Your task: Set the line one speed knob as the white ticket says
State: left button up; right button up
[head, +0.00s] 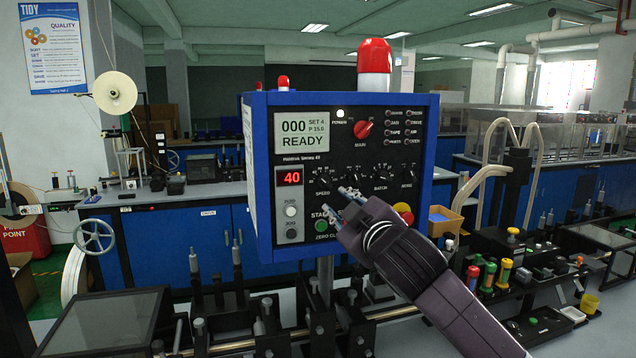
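The blue control box (258,180) stands at the centre of the head view with a black front panel. The small black speed knob (322,175) is at the left of a row of knobs, above the word SPEED; its exact pointer direction is too small to read. A red display (290,179) left of it reads 40. My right gripper (338,204) reaches in from the lower right, its two fingertips apart and empty, just below and right of the speed knob. I cannot tell whether it touches the panel. No readable white ticket shows. My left gripper is out of view.
A grey screen (301,133) reads 000, SET 4, P 15.0, READY. A red main knob (363,129) and a red-topped beacon (374,66) are above. A green button (321,226) and a partly covered red-yellow button (403,211) lie close to my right gripper.

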aim_at(327, 184)
jog(key=w+r+p, duration=0.1)
jog(key=w+a+r+p, duration=0.1)
jog(key=w, duration=0.1)
jog(key=shift+w+a+r, duration=0.1)
jog(key=shift+w, duration=0.2)
jog(key=shift+p+x, duration=0.3)
jog(key=shift+x, duration=0.85)
jog(key=shift+w, duration=0.35)
jog(key=shift+c, duration=2.1)
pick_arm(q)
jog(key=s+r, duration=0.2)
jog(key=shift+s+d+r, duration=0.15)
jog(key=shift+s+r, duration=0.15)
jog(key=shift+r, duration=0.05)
pick_arm(e)
grip_shut()
